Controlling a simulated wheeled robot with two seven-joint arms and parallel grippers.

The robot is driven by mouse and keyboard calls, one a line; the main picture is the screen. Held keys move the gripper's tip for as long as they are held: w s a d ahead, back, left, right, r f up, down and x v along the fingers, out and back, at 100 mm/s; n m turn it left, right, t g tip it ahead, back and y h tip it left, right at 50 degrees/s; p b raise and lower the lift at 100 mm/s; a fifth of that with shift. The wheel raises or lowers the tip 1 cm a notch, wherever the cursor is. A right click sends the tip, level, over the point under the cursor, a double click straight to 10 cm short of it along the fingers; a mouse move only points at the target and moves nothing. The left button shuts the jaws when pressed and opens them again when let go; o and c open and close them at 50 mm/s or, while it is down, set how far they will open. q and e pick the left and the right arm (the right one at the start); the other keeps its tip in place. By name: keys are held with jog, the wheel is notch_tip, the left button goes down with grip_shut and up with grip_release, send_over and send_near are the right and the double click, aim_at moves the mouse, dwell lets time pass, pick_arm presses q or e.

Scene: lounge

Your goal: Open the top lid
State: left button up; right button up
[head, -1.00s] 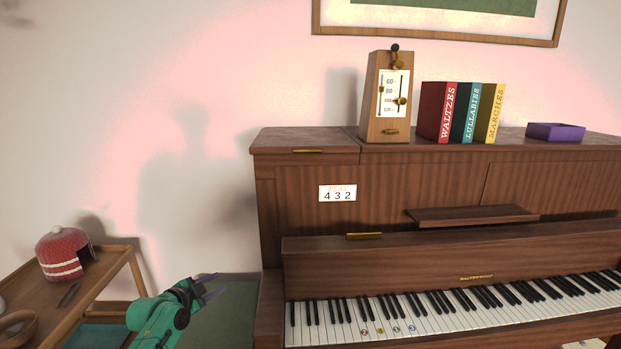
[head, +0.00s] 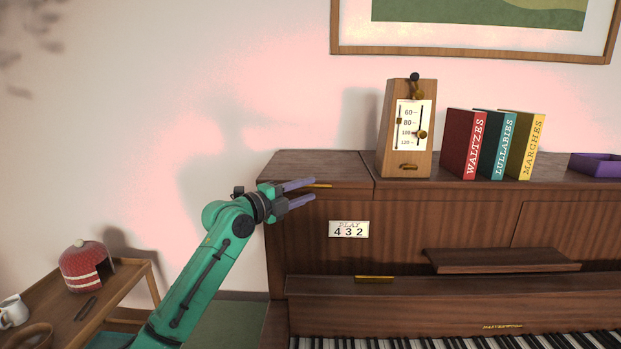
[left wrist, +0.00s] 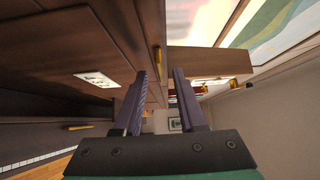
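The top lid (head: 325,167) is the left section of the piano's top, brown wood and lying closed, with a seam on its right. A small brass handle (head: 320,186) sits on its front edge. My left gripper (head: 313,190) is open and empty at that edge, its purple fingers pointing right near the handle. In the left wrist view, the handle (left wrist: 158,61) shows just beyond the gap between the open fingers (left wrist: 162,74). Contact between fingers and handle cannot be told. My right gripper is not in view.
A wooden metronome (head: 405,135) and red, teal and yellow books (head: 492,145) stand right of the seam, with a purple tray (head: 596,166) farther right. A "432" card (head: 348,229) is on the front panel. A trolley (head: 110,300) stands at lower left.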

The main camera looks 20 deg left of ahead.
pick_arm(q)
jog(key=shift+w+d, duration=0.3)
jog(key=shift+w, duration=0.3)
grip_shut()
jog(key=shift+f, duration=0.1)
dwell(0.9)
